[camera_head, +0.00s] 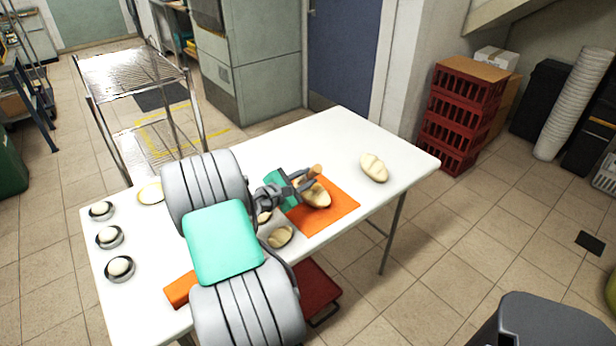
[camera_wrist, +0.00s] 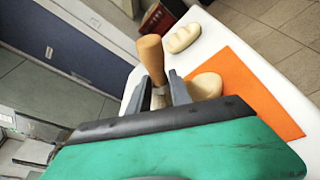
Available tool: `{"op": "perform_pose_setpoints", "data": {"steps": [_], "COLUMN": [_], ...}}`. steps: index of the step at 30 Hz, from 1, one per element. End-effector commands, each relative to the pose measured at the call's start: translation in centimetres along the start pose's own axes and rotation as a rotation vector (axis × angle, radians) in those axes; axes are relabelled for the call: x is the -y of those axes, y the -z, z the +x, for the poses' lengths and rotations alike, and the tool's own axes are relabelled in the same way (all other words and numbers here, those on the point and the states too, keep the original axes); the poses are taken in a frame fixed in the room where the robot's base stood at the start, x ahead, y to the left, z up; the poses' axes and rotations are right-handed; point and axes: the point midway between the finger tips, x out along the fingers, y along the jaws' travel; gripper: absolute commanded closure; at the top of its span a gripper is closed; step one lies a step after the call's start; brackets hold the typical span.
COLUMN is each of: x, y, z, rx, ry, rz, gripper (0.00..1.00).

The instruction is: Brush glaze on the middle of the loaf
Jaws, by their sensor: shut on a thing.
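My gripper (camera_head: 301,184) is shut on a brush with a wooden handle (camera_wrist: 151,58); the handle's end also shows in the head view (camera_head: 315,170). The brush's bristles are hidden. A pale loaf (camera_head: 317,195) lies on an orange mat (camera_head: 335,210) right beside and below my gripper. In the wrist view part of this loaf (camera_wrist: 206,85) shows behind the fingers (camera_wrist: 165,92), on the orange mat (camera_wrist: 262,95). I cannot tell whether the brush touches the loaf.
Another scored loaf (camera_head: 374,167) lies on the white table (camera_head: 330,130) to the right. Several small bowls (camera_head: 109,237) stand at the table's left end. A bowl (camera_head: 281,237) sits near the mat. Red crates (camera_head: 458,115) and a wire rack (camera_head: 130,75) stand beyond the table.

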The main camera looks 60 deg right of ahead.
Motion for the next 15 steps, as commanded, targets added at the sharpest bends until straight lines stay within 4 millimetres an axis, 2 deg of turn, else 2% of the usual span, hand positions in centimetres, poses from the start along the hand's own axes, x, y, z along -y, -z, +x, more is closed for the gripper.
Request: {"op": "perform_pose_setpoints", "data": {"steps": [15], "x": [-3.2], "y": [-4.5], "z": [-1.2], "rx": [-0.001], "ry": [0.001], "rz": [-0.002], "gripper": [1.0]}}
